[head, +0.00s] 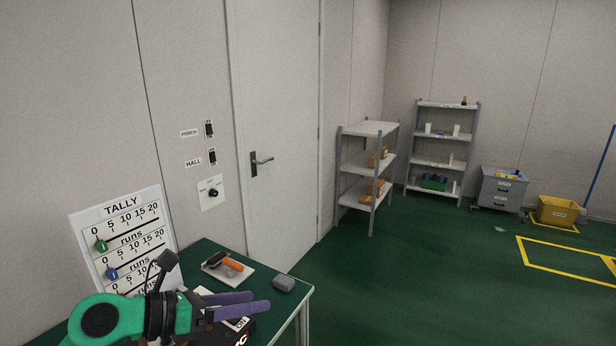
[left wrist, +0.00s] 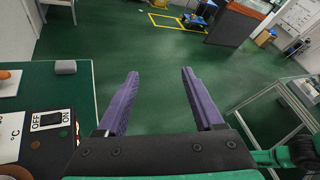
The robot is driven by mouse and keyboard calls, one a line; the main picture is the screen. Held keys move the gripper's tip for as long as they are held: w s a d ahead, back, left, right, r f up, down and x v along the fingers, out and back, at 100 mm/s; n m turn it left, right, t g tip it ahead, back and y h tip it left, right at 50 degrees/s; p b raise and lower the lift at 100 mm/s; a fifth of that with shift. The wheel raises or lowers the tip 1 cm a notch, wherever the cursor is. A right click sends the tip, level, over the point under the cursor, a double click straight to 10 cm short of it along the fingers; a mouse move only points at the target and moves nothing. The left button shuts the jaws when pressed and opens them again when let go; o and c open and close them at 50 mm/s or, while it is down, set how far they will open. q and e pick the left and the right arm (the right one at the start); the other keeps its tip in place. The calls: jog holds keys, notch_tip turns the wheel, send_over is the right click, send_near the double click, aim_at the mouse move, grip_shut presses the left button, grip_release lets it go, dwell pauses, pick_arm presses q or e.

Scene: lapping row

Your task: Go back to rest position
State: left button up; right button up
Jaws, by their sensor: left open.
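My left gripper (head: 243,306) has purple fingers and a green and black arm. In the head view it is at the lower left, over the green table (head: 205,252) by the wall. In the left wrist view its two fingers (left wrist: 160,98) are apart, with nothing between them but green floor beyond. My right gripper is in neither view.
On the table are a grey block (head: 284,283), a board with an orange-handled tool (head: 231,264), and a device with an OFF/ON switch (left wrist: 50,120). A tally board (head: 125,235) stands behind. Shelves (head: 368,163), a grey cart (head: 502,188) and yellow bin (head: 556,212) stand farther off. The floor between is clear.

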pick_arm(q)
notch_tip(320, 180, up, 7)
jog(key=w+n+t+h, duration=0.1)
jog(key=n+t+h, duration=0.2)
jog(key=n+t, duration=0.35)
jog(key=w+a+n+t+y, duration=0.3)
jog(key=a+n+t+y, duration=0.55)
jog(key=n, duration=0.85)
jog(key=s+a+f+n+g+y, duration=0.3)
jog(key=a+f+n+g+y, duration=0.5)
jog(key=f+n, duration=0.45)
jog(key=s+d+f+n+g+h, duration=0.1)
jog(key=s+d+f+n+g, duration=0.1)
jog(key=s+f+g, duration=0.6)
jog(key=s+d+f+n+g+h, duration=0.1)
jog(key=s+d+f+n+g, duration=0.2)
jog(key=s+f, duration=0.75)
notch_tip(320, 180, down, 24)
jog(key=s+g, duration=0.1)
jog(key=s, duration=0.1)
jog(key=s+a+f+g, duration=0.1)
jog(key=s+a+f, duration=0.2)
jog(key=s+f, duration=1.1)
jog(key=shift+s+a+f+m+g, duration=0.2)
jog(key=shift+s+m+g, duration=0.15)
jog(key=shift+s, duration=0.8)
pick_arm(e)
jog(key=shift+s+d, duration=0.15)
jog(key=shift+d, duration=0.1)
